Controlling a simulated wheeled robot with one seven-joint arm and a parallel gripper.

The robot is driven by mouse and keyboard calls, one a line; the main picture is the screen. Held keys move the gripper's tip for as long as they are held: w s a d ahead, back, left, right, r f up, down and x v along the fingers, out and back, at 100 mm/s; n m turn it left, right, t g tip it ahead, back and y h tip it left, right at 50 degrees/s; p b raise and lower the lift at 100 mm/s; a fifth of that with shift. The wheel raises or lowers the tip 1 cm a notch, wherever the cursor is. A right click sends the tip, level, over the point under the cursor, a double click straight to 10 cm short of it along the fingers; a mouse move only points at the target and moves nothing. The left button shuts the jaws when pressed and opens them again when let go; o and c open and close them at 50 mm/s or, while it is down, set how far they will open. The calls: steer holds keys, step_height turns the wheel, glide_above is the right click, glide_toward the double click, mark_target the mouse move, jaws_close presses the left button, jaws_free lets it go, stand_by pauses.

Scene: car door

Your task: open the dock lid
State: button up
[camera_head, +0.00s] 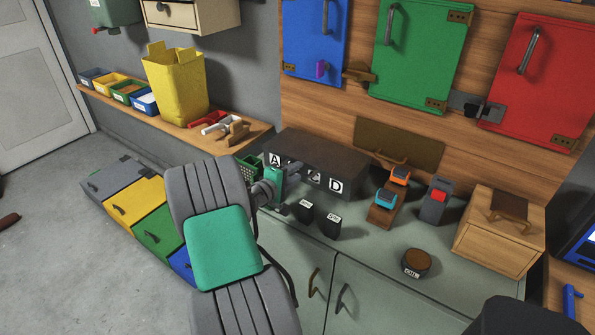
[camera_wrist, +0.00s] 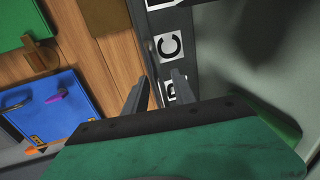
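A dark grey box (camera_head: 325,152) with white letter labels on its front, which looks like the dock, stands at the back of the counter. Its labelled front also shows in the wrist view (camera_wrist: 203,60). I cannot tell for certain which part is the lid. A brown panel (camera_head: 385,138) with a handle (camera_head: 392,160) is at the wall just behind and right of the box. My gripper (camera_head: 294,170) is in front of the box's left half, and my arm hides some of the labels. In the wrist view my two fingers (camera_wrist: 157,82) are apart, with nothing seen held between them.
Two small black labelled blocks (camera_head: 330,225) stand before the box. Right of it are a brown stand with orange and blue pieces (camera_head: 382,208), a grey block with a red top (camera_head: 435,200), a round tin (camera_head: 416,263) and a wooden box (camera_head: 500,235). The front counter is mostly clear.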

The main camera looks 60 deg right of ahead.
steer(key=shift+x, duration=0.75)
steer(key=shift+c, duration=0.4)
jaws_close()
stand_by(0.4)
